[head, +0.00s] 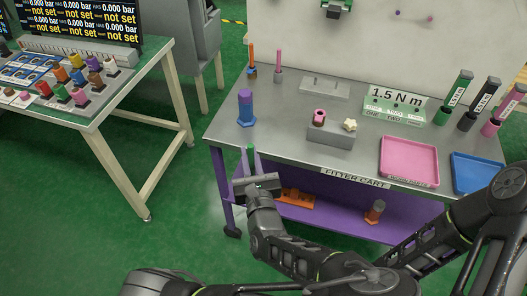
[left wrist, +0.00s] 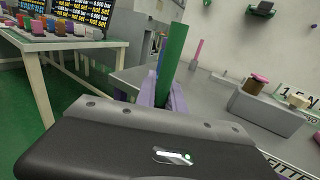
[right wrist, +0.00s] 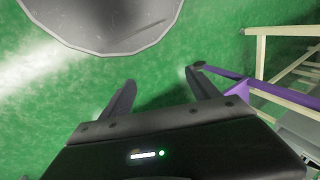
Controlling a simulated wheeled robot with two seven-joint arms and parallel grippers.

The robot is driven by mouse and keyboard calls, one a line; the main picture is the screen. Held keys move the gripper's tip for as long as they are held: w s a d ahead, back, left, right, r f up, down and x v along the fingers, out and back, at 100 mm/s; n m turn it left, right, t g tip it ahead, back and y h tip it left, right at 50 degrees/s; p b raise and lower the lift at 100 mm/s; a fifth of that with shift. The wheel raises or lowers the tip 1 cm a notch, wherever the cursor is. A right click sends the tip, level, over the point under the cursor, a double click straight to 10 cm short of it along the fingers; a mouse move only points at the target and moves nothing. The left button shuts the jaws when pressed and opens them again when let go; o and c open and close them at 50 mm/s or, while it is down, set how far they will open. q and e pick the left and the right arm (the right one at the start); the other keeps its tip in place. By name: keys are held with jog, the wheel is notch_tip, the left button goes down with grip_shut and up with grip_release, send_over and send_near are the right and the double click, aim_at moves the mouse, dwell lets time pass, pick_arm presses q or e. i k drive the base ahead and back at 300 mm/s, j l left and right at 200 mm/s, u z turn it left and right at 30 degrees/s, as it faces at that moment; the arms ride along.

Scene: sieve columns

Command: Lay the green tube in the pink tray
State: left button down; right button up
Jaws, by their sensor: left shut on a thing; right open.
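The green tube (head: 250,151) is upright between the fingers of my left gripper (head: 251,164), just off the front left edge of the fitter cart. In the left wrist view the green tube (left wrist: 173,50) rises from the shut fingers of the left gripper (left wrist: 163,88); its lower end is hidden. The pink tray (head: 408,158) lies flat and empty on the cart top, well to the right of the left gripper. My right gripper (right wrist: 160,80) is open and empty over the green floor in the right wrist view; I cannot make it out in the head view.
The cart top (head: 225,133) holds a blue-purple cylinder (head: 246,107), a grey block (head: 331,134) with small parts, a 1.5 N m sign (head: 394,103) and a blue tray (head: 477,172). A side table (head: 130,98) stands left.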

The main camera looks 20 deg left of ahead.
aim_at(397, 168)
jog(key=z, duration=2.4)
jog(key=k+j, duration=0.1)
jog(key=k, duration=0.3)
jog(key=k+j, duration=0.1)
jog(key=k, duration=0.35)
